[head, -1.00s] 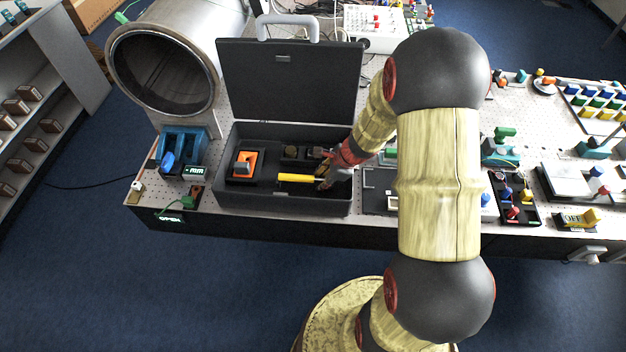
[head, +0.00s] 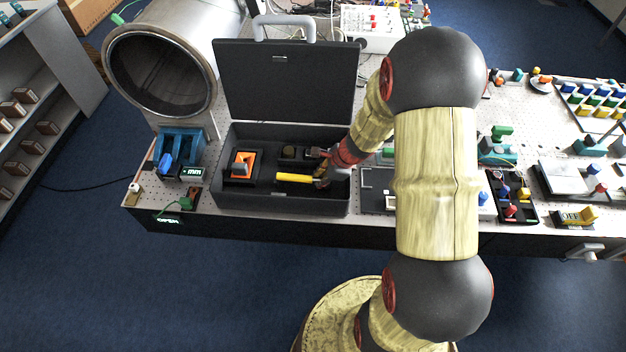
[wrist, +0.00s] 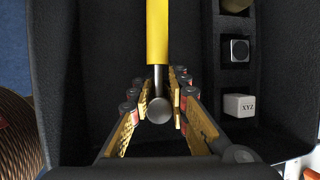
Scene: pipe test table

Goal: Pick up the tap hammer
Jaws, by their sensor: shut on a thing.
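The tap hammer (head: 294,178) has a yellow handle and lies lengthwise in the open dark case (head: 270,203). In the wrist view its yellow handle (wrist: 157,32) runs to the top edge, and its grey metal head (wrist: 159,108) sits between the fingers. My gripper (head: 323,178) reaches down into the right part of the case. In the wrist view its fingers (wrist: 154,104) are shut on the hammer at the head end. Whether the hammer is clear of the case floor I cannot tell.
The case lid (head: 288,85) stands open behind. An orange-and-grey item (head: 241,165) sits in the case's left compartment. In the wrist view, a white XYZ block (wrist: 239,105) and a silver-topped block (wrist: 236,50) sit to the right. A large metal pipe (head: 163,75) stands back left.

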